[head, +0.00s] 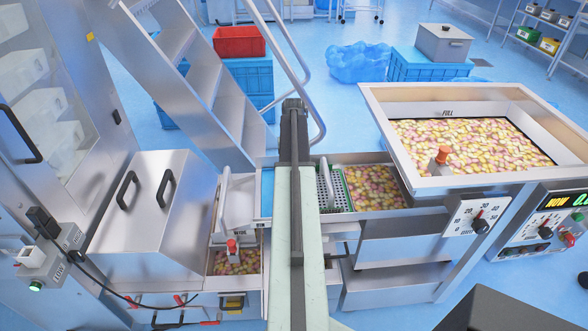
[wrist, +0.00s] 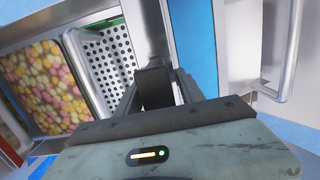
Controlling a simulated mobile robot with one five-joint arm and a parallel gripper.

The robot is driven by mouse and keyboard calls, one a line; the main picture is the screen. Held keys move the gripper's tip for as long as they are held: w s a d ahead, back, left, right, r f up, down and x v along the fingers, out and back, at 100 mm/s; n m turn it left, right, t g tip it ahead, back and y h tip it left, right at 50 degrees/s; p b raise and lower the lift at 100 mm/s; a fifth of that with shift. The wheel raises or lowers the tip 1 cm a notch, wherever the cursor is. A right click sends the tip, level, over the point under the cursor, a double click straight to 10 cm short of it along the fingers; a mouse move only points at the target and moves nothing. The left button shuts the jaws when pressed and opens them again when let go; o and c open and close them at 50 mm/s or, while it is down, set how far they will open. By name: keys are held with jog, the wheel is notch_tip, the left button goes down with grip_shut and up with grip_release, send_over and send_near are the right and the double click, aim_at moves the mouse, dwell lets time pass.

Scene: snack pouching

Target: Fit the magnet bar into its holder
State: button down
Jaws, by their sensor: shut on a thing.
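My gripper (wrist: 155,90) is shut, with its dark jaws low in the middle of the wrist view. A pale, smooth metal bar (wrist: 152,30) runs up from the jaws in that view; it looks like the magnet bar, held in them. Its far end is cut off by the frame edge. In the head view my arm covers the bar, and the gripper (head: 294,104) shows only as a dark end above the chute area. I cannot make out the holder for certain in either view, nor whether the bar touches it.
A perforated tray (wrist: 106,60) lies beside a snack-filled tray (wrist: 45,82). On the other side are a blue strip (wrist: 203,50) and a metal handle (wrist: 290,50). A large snack hopper (head: 375,103) stands at the right, steel stairs (head: 190,85) behind, a lidded steel box (head: 150,205) at left.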

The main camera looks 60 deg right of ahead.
jog(key=shift+f+b, duration=1.75)
jog(key=shift+f, duration=0.05)
jog(key=c, duration=0.6)
grip_release()
jog(key=shift+c, duration=0.2)
jog(key=r+p, duration=0.8)
jog(key=shift+w+d, duration=0.3)
jog(key=shift+f, duration=0.1)
